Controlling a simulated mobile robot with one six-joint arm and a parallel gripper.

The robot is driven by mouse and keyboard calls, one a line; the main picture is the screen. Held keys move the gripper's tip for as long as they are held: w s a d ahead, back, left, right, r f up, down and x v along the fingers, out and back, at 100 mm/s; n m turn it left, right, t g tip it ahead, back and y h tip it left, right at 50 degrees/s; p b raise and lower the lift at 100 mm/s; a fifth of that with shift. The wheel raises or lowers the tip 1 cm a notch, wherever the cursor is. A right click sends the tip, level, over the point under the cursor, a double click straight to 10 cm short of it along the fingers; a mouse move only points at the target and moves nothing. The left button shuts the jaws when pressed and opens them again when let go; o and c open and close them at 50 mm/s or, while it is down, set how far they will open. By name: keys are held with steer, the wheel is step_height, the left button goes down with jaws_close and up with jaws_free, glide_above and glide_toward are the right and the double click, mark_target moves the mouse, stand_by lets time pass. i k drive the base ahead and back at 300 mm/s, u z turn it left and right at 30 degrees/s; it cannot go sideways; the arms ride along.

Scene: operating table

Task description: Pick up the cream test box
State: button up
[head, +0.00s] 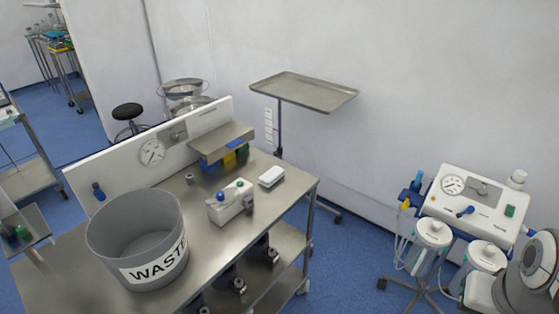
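Two pale boxes stand on the steel table (215,262), and I cannot tell for certain which is the cream test box. One is a small, low, off-white box (271,177) with rounded corners, near the table's right end. The other is a larger cream-white box (230,205) with a blue and a green knob on top, just left of it and nearer to me. The two stand apart, and neither is held. My gripper is not in view.
A large grey WASTE bin (110,235) stands on the table's left part. A raised shelf (221,141) with coloured items below it stands behind the boxes. A tray stand (305,92) is behind the table. A suction unit (470,203) with canisters stands right, across open blue floor.

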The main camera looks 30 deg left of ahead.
mark_target(236, 198)
steer(key=u, duration=1.15)
steer(key=k, duration=0.6)
steer(key=u, duration=0.45)
steer(key=i, duration=0.5)
steer(key=u, duration=0.15)
steer(key=k, duration=0.5)
steer(key=z, duration=0.45)
steer(key=i, duration=1.5)
steer(key=z, duration=0.3)
